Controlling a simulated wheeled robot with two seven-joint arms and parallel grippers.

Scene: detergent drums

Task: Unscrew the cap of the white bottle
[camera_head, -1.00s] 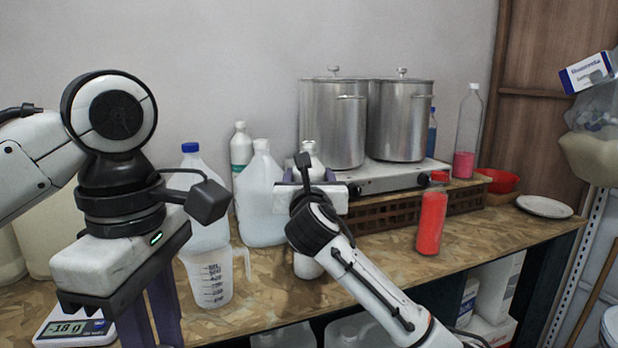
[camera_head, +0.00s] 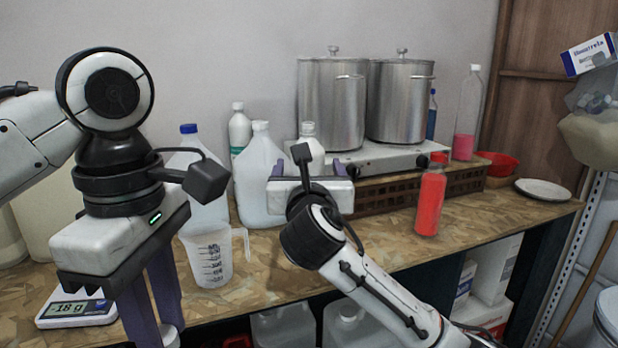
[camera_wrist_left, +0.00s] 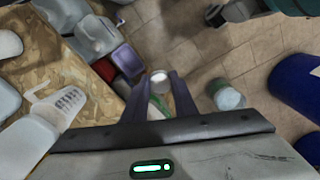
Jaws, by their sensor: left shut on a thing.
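The white bottle (camera_head: 308,152) stands upright on the bench in front of the hot plate. Its lower part is hidden behind my right gripper and wrist. My right gripper (camera_head: 308,172) is level with it, one finger showing on either side; whether it grips the bottle I cannot tell. My left gripper (camera_wrist_left: 159,76) points down at the bench's front edge, well left of the bottle. It is shut on a small round white thing (camera_wrist_left: 158,77), cap-like from above. Its fingertips are cut off in the head view. Whether the bottle's own cap is on is too small to tell.
A large whitish jug (camera_head: 260,190), a blue-capped jug (camera_head: 190,160) and a measuring jug (camera_head: 208,258) stand between the arms. A scale (camera_head: 75,310) lies at left. Two steel pots (camera_head: 333,105) stand behind; a red bottle (camera_head: 431,200) is right of my right arm.

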